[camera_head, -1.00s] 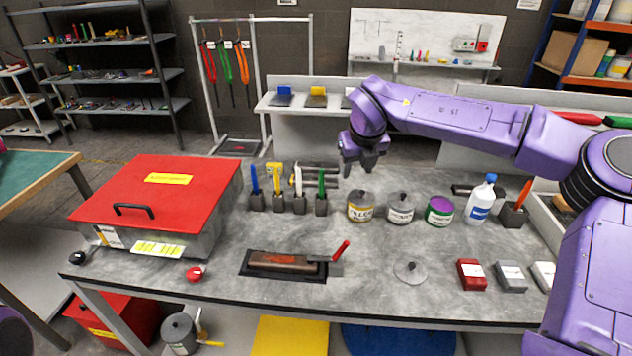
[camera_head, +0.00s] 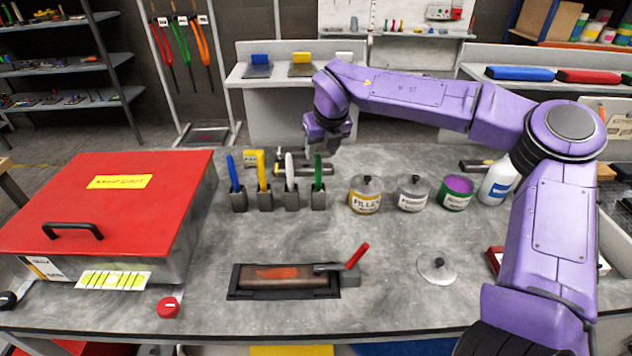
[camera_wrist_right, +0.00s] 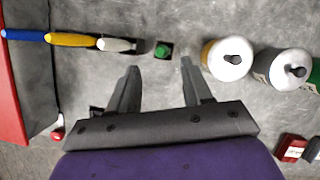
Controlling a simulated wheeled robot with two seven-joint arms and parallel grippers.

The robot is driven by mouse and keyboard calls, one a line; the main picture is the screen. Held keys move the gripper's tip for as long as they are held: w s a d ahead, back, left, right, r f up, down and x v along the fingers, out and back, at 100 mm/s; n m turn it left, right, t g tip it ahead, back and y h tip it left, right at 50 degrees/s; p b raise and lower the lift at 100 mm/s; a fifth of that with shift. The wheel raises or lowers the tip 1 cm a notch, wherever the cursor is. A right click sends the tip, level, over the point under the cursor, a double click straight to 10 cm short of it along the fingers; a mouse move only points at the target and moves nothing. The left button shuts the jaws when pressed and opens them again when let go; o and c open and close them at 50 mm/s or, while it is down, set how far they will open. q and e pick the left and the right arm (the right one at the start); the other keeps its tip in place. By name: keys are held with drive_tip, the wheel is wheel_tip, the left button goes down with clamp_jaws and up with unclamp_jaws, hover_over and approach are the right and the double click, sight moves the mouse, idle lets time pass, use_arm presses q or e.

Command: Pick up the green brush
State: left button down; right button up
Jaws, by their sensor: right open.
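The green brush (camera_head: 318,173) stands upright in a dark holder block (camera_head: 318,200), the rightmost of a row of brushes on the grey bench. In the right wrist view the green brush (camera_wrist_right: 162,50) shows from above, just beyond the fingertips and between their lines. My right gripper (camera_head: 322,158) is open and empty, above and just behind the brush top in the head view. Its two fingers also show apart in the right wrist view (camera_wrist_right: 160,72). My left gripper is not in view.
Blue (camera_head: 233,175), yellow (camera_head: 262,172) and white (camera_head: 290,173) brushes stand to the left in similar holders. A filler tin (camera_head: 365,197) and other tins stand to the right. A red-lidded box (camera_head: 110,200) is at left. A block in a dark tray (camera_head: 285,282) lies in front.

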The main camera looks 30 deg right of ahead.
sight(320, 159)
drive_tip(key=p+x, duration=0.2)
drive_tip(key=x, duration=0.5)
drive_tip(key=shift+d+f+p, duration=0.15)
drive_tip(key=shift+f+p, duration=0.05)
drive_tip(key=shift+p, duration=0.2)
drive_tip(key=shift+w+f, duration=0.15)
drive_tip(key=shift+f, duration=0.1)
clamp_jaws()
